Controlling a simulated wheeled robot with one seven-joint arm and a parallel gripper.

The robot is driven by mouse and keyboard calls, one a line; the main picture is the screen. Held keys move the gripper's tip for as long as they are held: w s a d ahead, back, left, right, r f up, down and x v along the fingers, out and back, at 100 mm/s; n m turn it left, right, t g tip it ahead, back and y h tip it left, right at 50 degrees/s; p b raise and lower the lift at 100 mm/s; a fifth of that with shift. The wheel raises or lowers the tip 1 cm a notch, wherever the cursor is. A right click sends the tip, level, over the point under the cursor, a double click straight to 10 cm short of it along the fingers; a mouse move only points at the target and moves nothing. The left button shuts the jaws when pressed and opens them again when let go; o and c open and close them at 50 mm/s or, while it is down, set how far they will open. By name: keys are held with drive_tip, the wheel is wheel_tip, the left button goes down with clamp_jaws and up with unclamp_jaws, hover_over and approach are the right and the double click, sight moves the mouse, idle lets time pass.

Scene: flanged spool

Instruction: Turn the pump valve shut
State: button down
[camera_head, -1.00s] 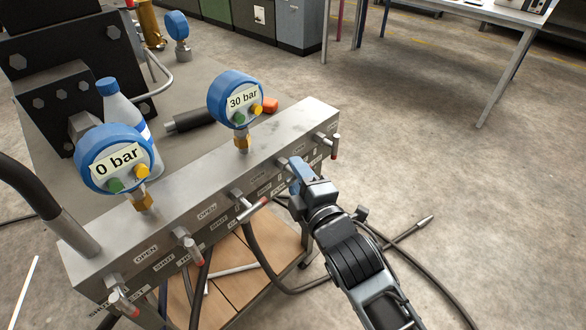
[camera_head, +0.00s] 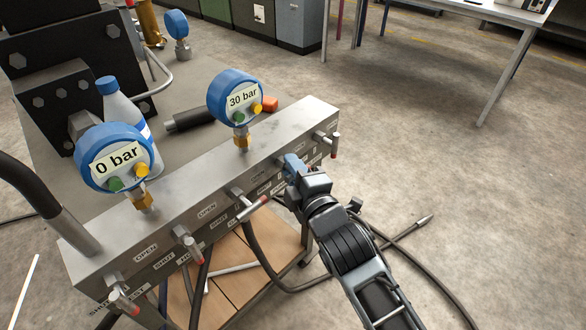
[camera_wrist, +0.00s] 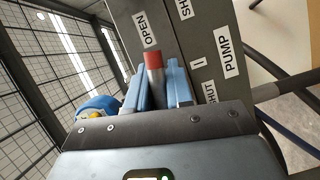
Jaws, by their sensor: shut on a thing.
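The pump valve's handle (camera_wrist: 156,84) is a grey lever with a red tip, in the middle of the wrist view. It stands out from the manifold block beside a PUMP label (camera_wrist: 229,54). An OPEN label (camera_wrist: 145,27) lies just beyond the red tip, and a SHUT label is to the lower right. My gripper (camera_wrist: 155,90) has one blue finger on each side of the lever and is shut on it. In the head view my gripper (camera_head: 291,167) is at the block's front face and hides this lever.
The manifold block (camera_head: 200,190) carries several other levers, including one to the left (camera_head: 251,209) and one at the right end (camera_head: 334,145). Two blue gauges read 0 bar (camera_head: 115,157) and 30 bar (camera_head: 236,97). Hoses lie on the floor at right.

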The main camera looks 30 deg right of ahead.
drive_tip(key=shift+a+p, duration=0.1)
drive_tip(key=shift+p, duration=0.55)
drive_tip(key=m+g+p, duration=0.1)
drive_tip(key=m+p, duration=0.1)
drive_tip(key=p, duration=0.2)
drive_tip(key=shift+m+y, duration=0.3)
drive_tip(key=shift+m, duration=0.1)
drive_tip(key=m+g+y+p, duration=0.1)
drive_tip(key=m+p, duration=0.1)
drive_tip(key=shift+f+m+g, duration=0.15)
drive_tip(key=shift+m+g, duration=0.15)
drive_tip(key=m+y, duration=0.1)
drive_tip(key=m, duration=0.1)
drive_tip(key=m+g+y+b, duration=0.1)
drive_tip(key=shift+s+a+f+m, duration=0.1)
drive_tip(key=shift+f+m, duration=0.1)
drive_tip(key=shift+m, duration=0.2)
drive_tip(key=m+g+y+b, duration=0.1)
drive_tip(key=m+y, duration=0.2)
drive_tip(key=shift+a+r+m, duration=0.1)
drive_tip(key=shift+m, duration=0.2)
drive_tip(key=shift+r, duration=0.1)
drive_tip(key=c, duration=1.1)
unclamp_jaws()
drive_tip(key=shift+r, duration=0.1)
